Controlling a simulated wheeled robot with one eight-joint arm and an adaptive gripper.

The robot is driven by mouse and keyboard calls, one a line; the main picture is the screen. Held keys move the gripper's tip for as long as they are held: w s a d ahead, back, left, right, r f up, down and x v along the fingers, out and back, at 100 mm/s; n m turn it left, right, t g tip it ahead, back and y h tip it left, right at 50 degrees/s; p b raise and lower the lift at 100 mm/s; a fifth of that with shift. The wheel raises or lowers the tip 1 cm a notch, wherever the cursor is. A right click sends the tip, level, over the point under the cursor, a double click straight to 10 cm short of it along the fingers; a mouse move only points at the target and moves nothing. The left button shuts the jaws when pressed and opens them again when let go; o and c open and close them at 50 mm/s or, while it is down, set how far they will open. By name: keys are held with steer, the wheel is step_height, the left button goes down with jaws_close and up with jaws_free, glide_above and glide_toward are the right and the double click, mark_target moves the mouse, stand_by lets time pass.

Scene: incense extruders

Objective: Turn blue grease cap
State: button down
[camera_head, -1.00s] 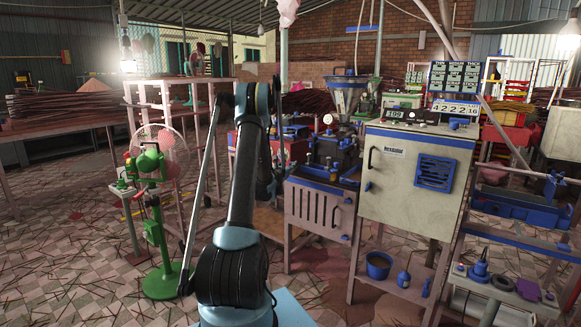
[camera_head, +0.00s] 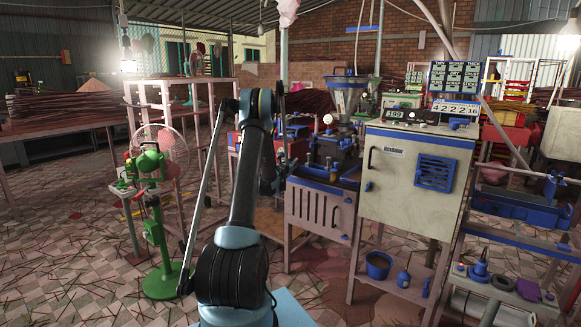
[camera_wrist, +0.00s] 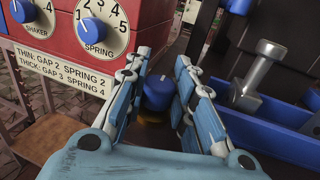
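In the wrist view, a blue cap (camera_wrist: 158,92) lies just ahead of and between the fingertips of my gripper (camera_wrist: 160,72). It looks rounded, with a small yellow-brown patch below it. The two light-blue fingers stand apart on either side of the cap. I cannot tell whether either finger touches it. In the head view, my gripper (camera_head: 268,185) is small and dark at the end of the arm, left of the blue-rimmed machine. I cannot make out the cap there.
In the wrist view, a red control box (camera_wrist: 62,50) with blue-and-white dials is close on the left. A grey dumbbell-shaped metal part (camera_wrist: 258,75) and a blue tray (camera_wrist: 262,128) are on the right. In the head view, a pale cabinet (camera_head: 400,185) stands right of the arm.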

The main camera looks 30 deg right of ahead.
steer(key=shift+a, duration=0.15)
steer(key=shift+w+m+g+h, duration=0.1)
steer(key=shift+m+g+h, duration=0.3)
steer(key=shift+m+g, duration=0.15)
steer(key=m+g+h, duration=0.1)
steer(key=m+g, duration=0.1)
steer(key=g, duration=0.1)
steer(key=shift+h, duration=0.3)
steer(key=m+g, duration=0.2)
steer(key=g, duration=0.2)
steer(key=m+g+h, duration=0.1)
steer(key=m+g, duration=0.2)
steer(key=g, duration=0.1)
steer(key=m+g+y, duration=0.1)
steer(key=m+g, duration=0.3)
steer(key=g, duration=0.1)
steer(key=shift+g, duration=0.35)
steer(key=shift+d+m+g+y, duration=0.1)
steer(key=shift+m+g+y, duration=0.65)
steer(key=shift+g, duration=0.4)
steer(key=shift+d+m+g+y, duration=0.1)
steer(key=shift+m+g+y, duration=0.45)
steer(key=shift+m+g, duration=0.5)
steer(key=shift+g+y, duration=0.3)
steer(key=shift+g, duration=0.1)
